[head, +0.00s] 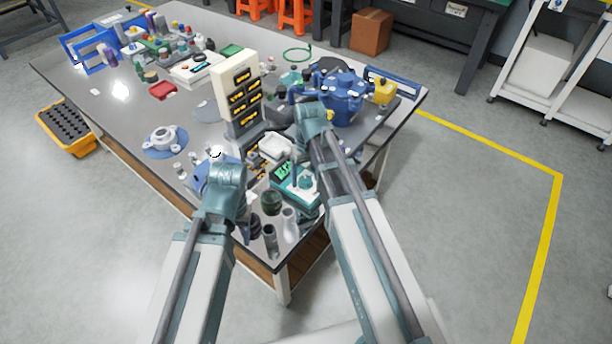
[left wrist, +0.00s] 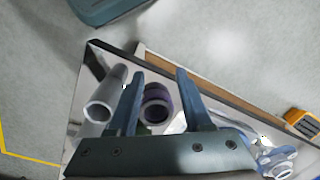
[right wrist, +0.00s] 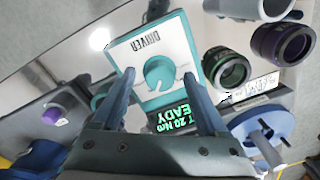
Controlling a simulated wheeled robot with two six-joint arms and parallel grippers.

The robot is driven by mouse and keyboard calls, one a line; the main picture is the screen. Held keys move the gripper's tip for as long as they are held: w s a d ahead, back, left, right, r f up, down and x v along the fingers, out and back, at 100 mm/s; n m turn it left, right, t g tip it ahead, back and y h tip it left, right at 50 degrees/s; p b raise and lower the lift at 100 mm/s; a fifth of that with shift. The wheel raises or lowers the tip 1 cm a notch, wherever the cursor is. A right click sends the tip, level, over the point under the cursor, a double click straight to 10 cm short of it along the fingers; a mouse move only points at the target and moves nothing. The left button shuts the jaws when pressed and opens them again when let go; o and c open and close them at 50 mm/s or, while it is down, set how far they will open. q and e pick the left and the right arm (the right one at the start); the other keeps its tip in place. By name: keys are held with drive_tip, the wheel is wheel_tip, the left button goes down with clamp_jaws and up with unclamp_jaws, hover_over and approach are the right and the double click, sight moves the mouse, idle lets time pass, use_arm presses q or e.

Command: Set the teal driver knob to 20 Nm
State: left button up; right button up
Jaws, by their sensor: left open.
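The teal driver box (right wrist: 182,40) shows in the right wrist view, upside down, with "DRIVER" on its pale face. Its round teal knob (right wrist: 159,76) sits in the middle of that face. The green display (right wrist: 172,117) is partly covered but shows "20 Nm" and "EADY". My right gripper (right wrist: 158,72) is open, with a finger to each side of the knob and visible gaps. The driver box also shows in the head view (head: 306,195). My left gripper (left wrist: 160,73) is open and empty above the table's edge; its fingers are hard to make out in the head view.
A purple-rimmed dark cylinder (left wrist: 157,104) and a grey tube (left wrist: 103,103) stand below my left gripper. A green-ringed cylinder (right wrist: 226,68) is beside the driver box. A blue pump-like housing (head: 345,98) and a pale bin tower (head: 236,85) stand farther back.

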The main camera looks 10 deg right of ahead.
sight(307, 179)
drive_tip(key=shift+r, duration=0.15)
wheel_tip(307, 179, up, 14)
drive_tip(key=p, duration=1.3)
drive_tip(key=shift+d+f+p, duration=0.2)
drive_tip(key=shift+d+p, duration=0.1)
drive_tip(key=shift+p, duration=0.1)
drive_tip(key=s+a+n+h, duration=0.1)
drive_tip(key=s+a+n, duration=0.1)
drive_tip(key=s+a, duration=0.8)
drive_tip(key=s, duration=0.5)
drive_tip(key=shift+a+h, duration=0.25)
drive_tip(key=shift+h, duration=0.15)
